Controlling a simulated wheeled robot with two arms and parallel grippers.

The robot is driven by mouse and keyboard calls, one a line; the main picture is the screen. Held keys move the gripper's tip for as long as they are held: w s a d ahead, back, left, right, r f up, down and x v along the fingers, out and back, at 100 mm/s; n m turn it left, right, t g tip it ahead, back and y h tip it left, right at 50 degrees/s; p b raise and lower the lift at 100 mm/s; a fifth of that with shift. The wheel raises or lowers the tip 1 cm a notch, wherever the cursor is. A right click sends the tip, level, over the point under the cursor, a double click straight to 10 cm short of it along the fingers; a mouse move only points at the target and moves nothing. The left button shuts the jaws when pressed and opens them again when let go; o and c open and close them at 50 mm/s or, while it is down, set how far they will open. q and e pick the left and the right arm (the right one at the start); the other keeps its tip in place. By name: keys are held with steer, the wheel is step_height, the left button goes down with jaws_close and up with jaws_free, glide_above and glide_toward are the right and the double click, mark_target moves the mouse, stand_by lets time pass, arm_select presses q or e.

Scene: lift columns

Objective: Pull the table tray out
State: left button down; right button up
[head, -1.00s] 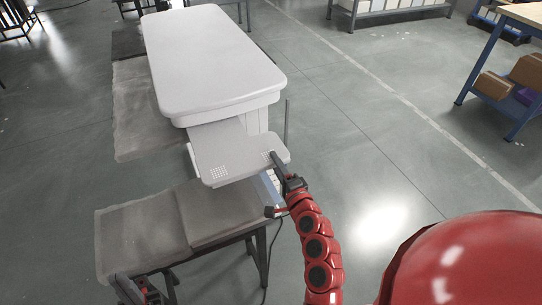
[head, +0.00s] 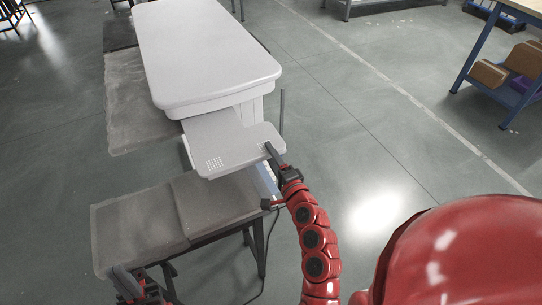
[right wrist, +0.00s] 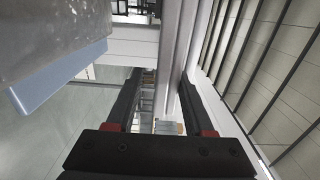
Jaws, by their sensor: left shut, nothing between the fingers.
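The light grey table tray (head: 228,148) sticks out from under the near end of the long white table (head: 205,55). It has two dotted patches on its top. My right gripper (head: 267,176) is at the tray's right front edge, one finger over the top and the other lower down. In the right wrist view its fingers (right wrist: 160,72) are wide apart, with a pale panel seen between them; contact cannot be told. My left gripper (head: 128,284) is at the bottom left, by the near edge of a grey bench, shut and empty.
A grey padded bench (head: 150,228) on dark legs stands just in front of the tray. A blue workbench (head: 490,55) with boxes is at the far right. The floor right of the table is clear.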

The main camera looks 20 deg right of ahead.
steer(key=shift+d, duration=0.1)
stand_by(0.3)
steer(key=s+p, duration=0.1)
steer(key=s, duration=1.6)
steer(key=shift+s+d, duration=0.2)
steer(key=shift+d, duration=0.1)
